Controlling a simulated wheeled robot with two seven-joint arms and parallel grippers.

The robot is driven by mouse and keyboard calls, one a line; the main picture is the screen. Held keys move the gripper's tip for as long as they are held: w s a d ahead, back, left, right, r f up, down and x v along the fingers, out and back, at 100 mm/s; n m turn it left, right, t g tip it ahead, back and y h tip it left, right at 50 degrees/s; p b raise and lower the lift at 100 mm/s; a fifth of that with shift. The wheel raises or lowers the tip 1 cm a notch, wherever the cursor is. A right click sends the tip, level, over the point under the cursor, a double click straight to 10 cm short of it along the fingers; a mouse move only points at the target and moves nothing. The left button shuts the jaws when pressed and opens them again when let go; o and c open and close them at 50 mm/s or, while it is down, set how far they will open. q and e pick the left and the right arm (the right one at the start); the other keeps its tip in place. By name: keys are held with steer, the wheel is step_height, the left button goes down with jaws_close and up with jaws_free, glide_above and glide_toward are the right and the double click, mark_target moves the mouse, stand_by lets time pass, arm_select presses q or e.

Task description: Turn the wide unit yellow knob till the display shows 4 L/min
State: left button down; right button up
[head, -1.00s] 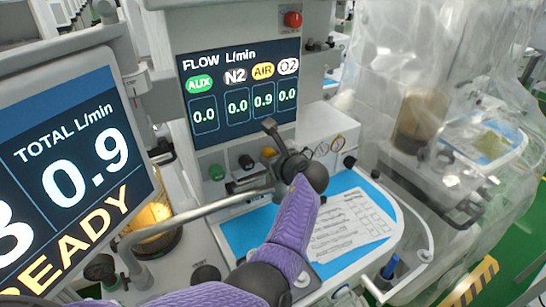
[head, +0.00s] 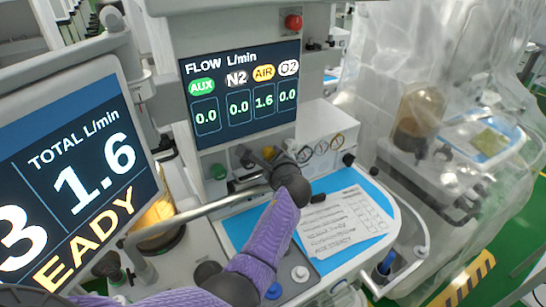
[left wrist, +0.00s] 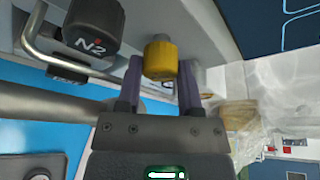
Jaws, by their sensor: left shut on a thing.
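The yellow knob (head: 268,152) is on the front panel below the flow display (head: 240,90). The display shows AIR 1.6 and 0.0 for AUX, N2 and O2. The big screen (head: 75,165) at left shows TOTAL 1.6 L/min. My left gripper (head: 262,163) reaches the panel from the front, and its fingers are largely hidden in the head view. In the left wrist view the yellow knob (left wrist: 160,58) is between the two fingers of my left gripper (left wrist: 160,85), which is shut on it. My right gripper is in neither view.
A black N2 knob (left wrist: 92,25) with a metal guard bar sits beside the yellow knob. A green knob (head: 217,171) is further left. A paper sheet (head: 345,225) lies on the blue worktop below. A metal rail (head: 195,213) crosses in front of the panel.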

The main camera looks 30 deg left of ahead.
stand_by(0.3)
arm_select(q)
steer(key=shift+c, duration=1.2)
jaws_free()
steer(key=shift+s+d+r+p, duration=0.15)
steer(key=shift+s+p, duration=0.05)
steer(key=shift+p, duration=0.1)
steer(key=p+v, duration=0.6)
steer(key=v, duration=0.3)
steer(key=shift+s+p, duration=0.2)
steer(key=shift+p, duration=0.2)
